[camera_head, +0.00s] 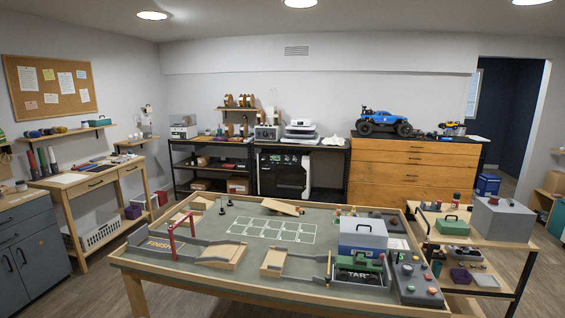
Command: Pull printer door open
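A black, box-shaped machine (283,174) that looks like the printer stands in the lower part of the black rack against the back wall. Its front is dark and a pale vertical part (307,175) shows at its right side. It is small and far off, so I cannot tell how far its door is open or shut. The large table stands between me and it. Neither of my grippers is in view.
The green-topped table (190,225) fills the foreground, with ramps, a red arch (180,237) and a blue-grey case (362,237). A wooden drawer cabinet (410,173) stands right of the rack. A cart (470,235) is at right. Floor is clear at left (95,280).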

